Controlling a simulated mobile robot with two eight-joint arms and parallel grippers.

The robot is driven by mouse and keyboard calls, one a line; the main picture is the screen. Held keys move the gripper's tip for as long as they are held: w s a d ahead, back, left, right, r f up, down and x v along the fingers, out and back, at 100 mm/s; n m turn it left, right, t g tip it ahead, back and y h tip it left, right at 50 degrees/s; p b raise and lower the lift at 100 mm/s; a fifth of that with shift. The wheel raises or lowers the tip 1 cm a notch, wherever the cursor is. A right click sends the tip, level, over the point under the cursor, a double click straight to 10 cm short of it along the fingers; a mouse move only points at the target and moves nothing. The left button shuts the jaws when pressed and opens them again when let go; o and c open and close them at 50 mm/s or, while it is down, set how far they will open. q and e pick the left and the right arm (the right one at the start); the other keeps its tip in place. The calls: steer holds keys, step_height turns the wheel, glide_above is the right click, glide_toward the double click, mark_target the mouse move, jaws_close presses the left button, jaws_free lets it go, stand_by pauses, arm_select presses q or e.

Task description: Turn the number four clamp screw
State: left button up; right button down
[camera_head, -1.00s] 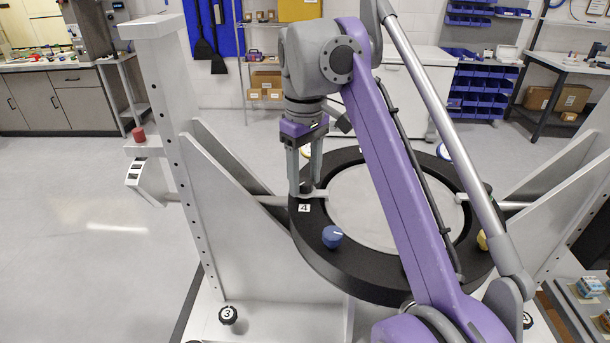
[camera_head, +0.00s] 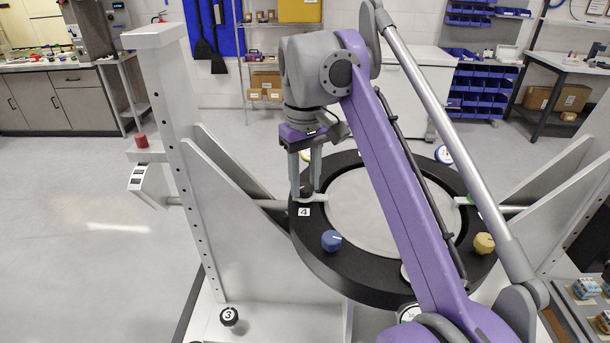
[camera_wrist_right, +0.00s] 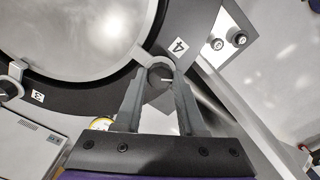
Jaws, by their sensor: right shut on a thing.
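The number four clamp screw (camera_head: 306,196) is a small dark knob on the left rim of the black mirror ring (camera_head: 300,236), just above a white label "4" (camera_head: 304,211). My right gripper (camera_head: 306,189) points down over it, with its two grey fingers on either side of the knob. In the right wrist view the fingertips (camera_wrist_right: 160,72) close around the clamp screw (camera_wrist_right: 160,78), beside the "4" label (camera_wrist_right: 179,46). The fingers hide part of the knob. My left gripper is not in view.
The pale round mirror (camera_head: 372,205) fills the ring. A blue knob (camera_head: 331,241) and a yellow knob (camera_head: 484,243) stand on the rim. White upright frames (camera_head: 225,225) flank the ring.

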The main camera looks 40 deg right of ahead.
steer(key=m+p, duration=0.1)
steer(key=m, duration=0.3)
steer(key=shift+r+m+p, duration=0.15)
steer(key=shift+m+p, duration=0.15)
steer(key=shift+p, duration=0.1)
steer(key=m+p, duration=0.1)
steer(key=m, duration=0.4)
steer(key=shift+p, duration=0.3)
steer(key=m+p, duration=0.1)
steer(key=m, duration=0.4)
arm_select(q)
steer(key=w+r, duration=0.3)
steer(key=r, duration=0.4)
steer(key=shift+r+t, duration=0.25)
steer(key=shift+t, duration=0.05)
arm_select(e)
steer(key=m, duration=0.4)
steer(key=shift+m, duration=0.4)
steer(key=c, duration=0.5)
jaws_free()
